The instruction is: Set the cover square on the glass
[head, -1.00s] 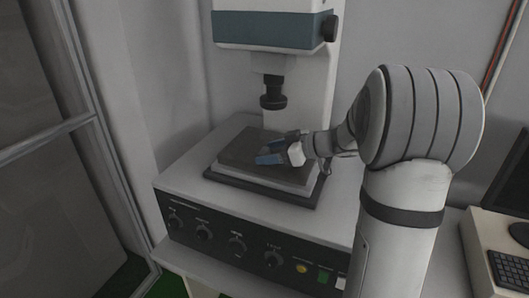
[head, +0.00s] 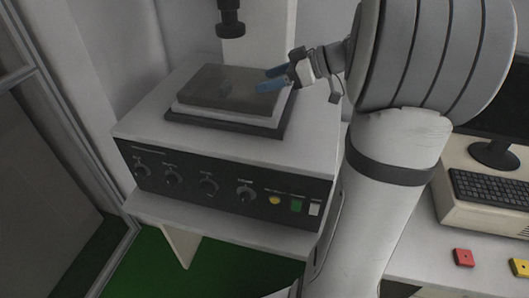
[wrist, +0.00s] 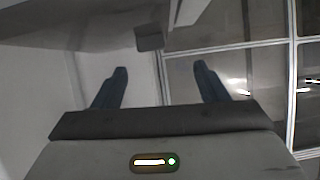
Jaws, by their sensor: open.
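A flat slab with a dark brown top (head: 205,78) and pale sides lies on a dark base plate on the white machine's top. I take the brown top to be the cover; I cannot tell it from the glass under it. The slab looks roughly in line with the base. My gripper (head: 261,79) has blue fingers, open and empty, by the slab's right side. In the wrist view the fingers (wrist: 160,70) are apart.
A dark lens (head: 230,25) hangs above the slab. The machine's front panel (head: 210,188) carries knobs and buttons. A glazed frame stands at left. At right are a keyboard (head: 490,188), a monitor and red (head: 464,257) and yellow (head: 519,268) blocks.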

